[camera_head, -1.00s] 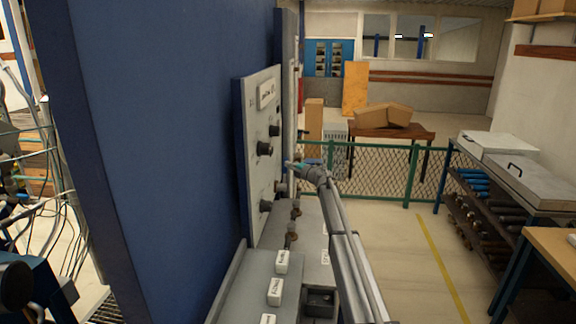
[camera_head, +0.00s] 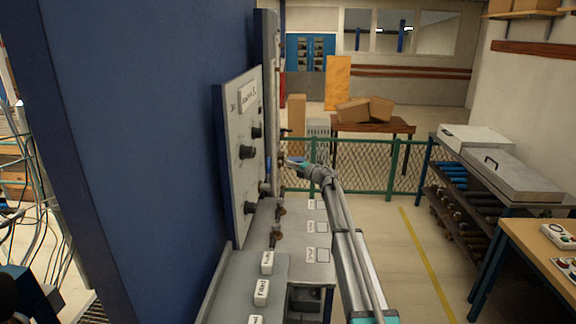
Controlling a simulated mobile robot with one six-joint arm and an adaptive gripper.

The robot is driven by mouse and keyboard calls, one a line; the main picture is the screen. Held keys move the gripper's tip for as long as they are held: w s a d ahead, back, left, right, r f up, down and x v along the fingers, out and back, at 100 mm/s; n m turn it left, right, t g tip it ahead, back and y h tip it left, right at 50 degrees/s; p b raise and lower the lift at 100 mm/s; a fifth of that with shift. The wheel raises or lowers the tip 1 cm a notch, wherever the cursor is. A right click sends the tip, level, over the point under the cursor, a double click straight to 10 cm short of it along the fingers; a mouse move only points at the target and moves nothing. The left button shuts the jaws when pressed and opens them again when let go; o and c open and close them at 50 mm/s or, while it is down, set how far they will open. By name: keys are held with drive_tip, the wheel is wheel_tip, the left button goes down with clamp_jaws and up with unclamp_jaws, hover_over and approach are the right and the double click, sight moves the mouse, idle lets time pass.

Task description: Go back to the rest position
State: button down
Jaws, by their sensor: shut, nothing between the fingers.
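My gripper (camera_head: 292,161) is at the end of my grey arm, in the middle of the head view. It is small and seen from behind, shut and empty. It is just right of the upright grey test panel (camera_head: 236,118), which carries several black knobs (camera_head: 247,152). It looks close to the panel's right edge, but I cannot tell the exact gap. Below it is the grey bench top (camera_head: 292,212) with white labels and small brown-and-dark fittings (camera_head: 276,235). My forearm hides part of the bench's right side.
A large blue wall (camera_head: 150,140) fills the left. A green mesh fence (camera_head: 360,165) stands behind the arm. At right are a rack with grey cases (camera_head: 512,175) and a wooden table (camera_head: 540,250) with devices. Open floor (camera_head: 420,260) with a yellow line lies between.

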drive_tip(key=s+d+m+t+h, duration=0.6)
drive_tip(key=s+d+m+h, duration=0.25)
drive_tip(key=m+h, duration=0.35)
drive_tip(key=s+d+f+m+g+h, duration=0.2)
drive_tip(key=s+d+f+m+h, duration=0.1)
drive_tip(key=s+m, duration=0.25)
drive_tip(key=s+d+f+m+g+h, duration=0.25)
drive_tip(key=s+d+m, duration=0.2)
drive_tip(key=s, duration=0.25)
drive_tip(key=s+a+f+m+g+y, duration=0.1)
drive_tip(key=s+f+g, duration=0.3)
drive_tip(key=s, duration=0.9)
drive_tip(key=s+a+f+m+g+y, duration=0.1)
drive_tip(key=s+a+f+m+g, duration=0.2)
drive_tip(key=s, duration=0.9)
drive_tip(key=s+a+f+m+g+y, duration=0.1)
drive_tip(key=s+a+f+m+g, duration=0.1)
drive_tip(key=s+f+g, duration=0.5)
drive_tip(key=s+a, duration=0.1)
drive_tip(key=s, duration=0.5)
drive_tip(key=shift+s+a+m, duration=0.3)
drive_tip(key=shift+s+a, duration=0.05)
drive_tip(key=shift+a, duration=0.05)
